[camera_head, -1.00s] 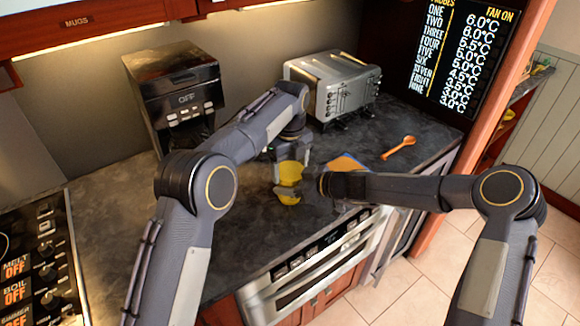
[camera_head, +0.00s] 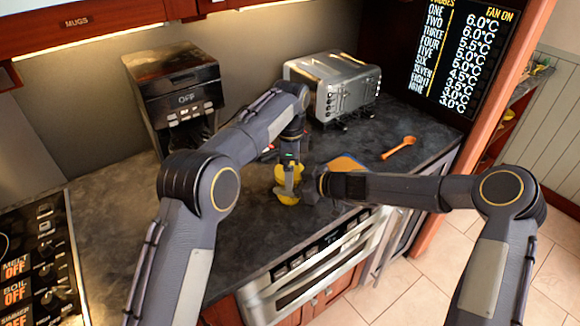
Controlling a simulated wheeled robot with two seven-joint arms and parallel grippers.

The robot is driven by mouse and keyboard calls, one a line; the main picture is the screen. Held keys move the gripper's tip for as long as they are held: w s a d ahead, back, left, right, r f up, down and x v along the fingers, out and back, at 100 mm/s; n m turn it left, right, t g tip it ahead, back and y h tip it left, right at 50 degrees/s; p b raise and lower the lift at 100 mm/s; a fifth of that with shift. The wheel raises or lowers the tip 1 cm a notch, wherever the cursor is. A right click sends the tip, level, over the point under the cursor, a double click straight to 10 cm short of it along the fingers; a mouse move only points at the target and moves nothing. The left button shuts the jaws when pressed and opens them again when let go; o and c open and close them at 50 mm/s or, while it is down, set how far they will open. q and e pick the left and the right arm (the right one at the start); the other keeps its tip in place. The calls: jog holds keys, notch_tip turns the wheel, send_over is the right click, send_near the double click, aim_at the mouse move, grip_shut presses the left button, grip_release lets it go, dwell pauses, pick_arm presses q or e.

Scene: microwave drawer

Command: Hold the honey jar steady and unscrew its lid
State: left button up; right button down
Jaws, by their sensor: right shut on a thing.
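The yellow honey jar (camera_head: 287,198) stands upright on the dark counter near its front edge. My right gripper (camera_head: 287,190) reaches in from the right and is shut on the jar's body. My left gripper (camera_head: 289,168) points straight down from above at the jar's top, and a finger overlaps the yellow there. Whether its fingers are closed on the lid is too small to tell. The lid cannot be told apart from the jar, as both grippers cover much of it.
A silver toaster (camera_head: 332,85) stands behind, and a black coffee machine (camera_head: 173,88) at the back left. An orange spoon (camera_head: 398,147) lies to the right. The counter left of the jar is clear.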

pick_arm(q)
jog(key=shift+o, duration=0.2)
jog(key=shift+r, duration=2.3)
jog(key=shift+c, duration=0.4)
notch_tip(320, 180, up, 3)
jog(key=m, duration=0.4)
jog(key=shift+f, duration=0.2)
jog(key=shift+r+m, duration=0.25)
jog(key=shift+m, duration=0.55)
jog(key=shift+f, duration=3.85)
jog(key=c, duration=1)
jog(key=n, duration=0.6)
jog(key=shift+n, duration=0.4)
